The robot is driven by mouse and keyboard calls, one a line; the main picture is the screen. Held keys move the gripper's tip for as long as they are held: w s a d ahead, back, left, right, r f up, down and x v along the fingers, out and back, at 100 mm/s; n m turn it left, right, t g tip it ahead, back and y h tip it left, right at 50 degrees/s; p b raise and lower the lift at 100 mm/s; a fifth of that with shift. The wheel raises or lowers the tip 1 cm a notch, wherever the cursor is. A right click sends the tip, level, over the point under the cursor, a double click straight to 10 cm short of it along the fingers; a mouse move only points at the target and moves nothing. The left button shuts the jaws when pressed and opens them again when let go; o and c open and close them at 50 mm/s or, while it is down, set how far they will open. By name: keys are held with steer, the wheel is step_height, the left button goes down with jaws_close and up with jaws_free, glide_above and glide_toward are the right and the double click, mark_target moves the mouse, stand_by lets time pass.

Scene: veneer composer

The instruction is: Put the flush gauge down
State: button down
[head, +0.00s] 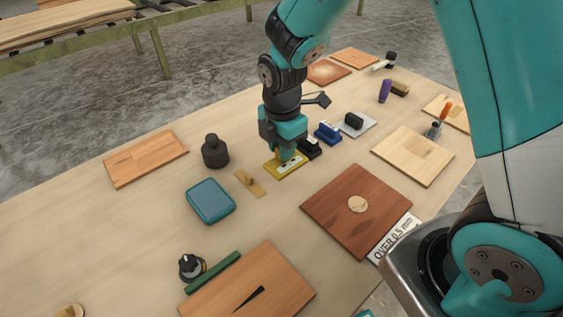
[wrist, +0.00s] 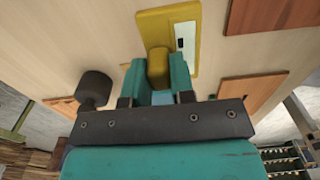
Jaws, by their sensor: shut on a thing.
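The flush gauge appears to be the yellow plate (head: 289,170) with a pale window, below my gripper in the head view. In the wrist view the yellow plate (wrist: 153,24) has a raised yellow grip (wrist: 158,66) and a white and dark window strip along its right side. My gripper (head: 285,153) points down and is shut on that raised grip. Its teal fingers (wrist: 158,72) press it from both sides in the wrist view. The plate lies flat at or very near the tabletop; I cannot tell whether it touches.
A small tan piece (head: 250,184) and a teal box (head: 210,201) lie left of the gauge, with a black bottle (head: 215,151) beyond. Black (head: 311,149) and blue (head: 328,133) blocks stand close on the right. A dark brown panel (head: 340,207) lies in front right, by an "OVER 0.5 mm" label (head: 393,240).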

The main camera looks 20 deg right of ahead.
mark_target(282, 164)
steer(key=shift+f, duration=2.6)
steer(key=c, duration=1)
jaws_free()
steer(key=shift+f, duration=0.1)
step_height(282, 164, up, 12)
steer(key=shift+f, duration=0.2)
steer(key=shift+s+a+r, duration=0.1)
steer(key=shift+r, duration=0.3)
steer(key=s+a+r+m+y, duration=0.1)
steer(key=s+r+m, duration=0.2)
steer(key=s+m, duration=0.2)
steer(key=s+a+r+m+y, duration=0.1)
steer(key=s+r+m, duration=0.2)
steer(key=s, duration=0.5)
steer(key=s+a+r+m+y, duration=0.2)
steer(key=s+r+m, duration=0.2)
steer(key=s+m, duration=0.2)
steer(key=shift+s+m, duration=0.3)
steer(key=shift+s, duration=0.05)
